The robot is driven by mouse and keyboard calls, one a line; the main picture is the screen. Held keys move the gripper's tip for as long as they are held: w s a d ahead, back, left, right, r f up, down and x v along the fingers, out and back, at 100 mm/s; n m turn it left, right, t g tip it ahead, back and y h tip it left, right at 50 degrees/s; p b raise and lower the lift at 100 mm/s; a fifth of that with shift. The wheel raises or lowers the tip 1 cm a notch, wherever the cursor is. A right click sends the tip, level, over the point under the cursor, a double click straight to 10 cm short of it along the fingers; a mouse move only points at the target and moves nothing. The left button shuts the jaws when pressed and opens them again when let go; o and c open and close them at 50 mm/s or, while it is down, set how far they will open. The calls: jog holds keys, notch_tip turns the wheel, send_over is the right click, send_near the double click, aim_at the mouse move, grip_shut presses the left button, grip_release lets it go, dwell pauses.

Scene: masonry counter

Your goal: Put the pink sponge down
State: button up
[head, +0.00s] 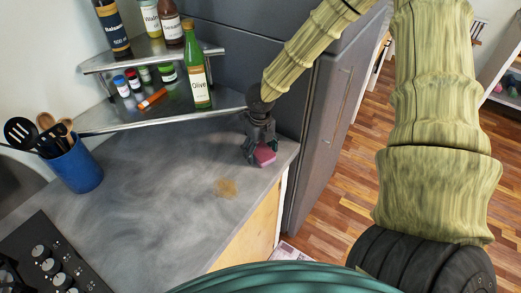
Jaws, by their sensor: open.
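The pink sponge (265,155) is at the right end of the grey counter (150,190), close to the counter's edge. My gripper (261,157) points down at it, with its dark fingers around or just above the sponge. The jaws are open. The fingers hide part of the sponge, and I cannot tell whether they touch it. The sponge appears to rest on the counter top.
A metal two-tier rack (150,120) with bottles, small jars and a green olive oil bottle (196,75) stands behind. A blue utensil holder (75,168) and a stove (45,260) are at left.

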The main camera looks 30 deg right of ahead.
aim_at(261, 149)
notch_tip(261, 149, up, 12)
jog(key=b, duration=0.2)
jog(key=shift+r, duration=0.15)
dwell(0.6)
dwell(0.5)
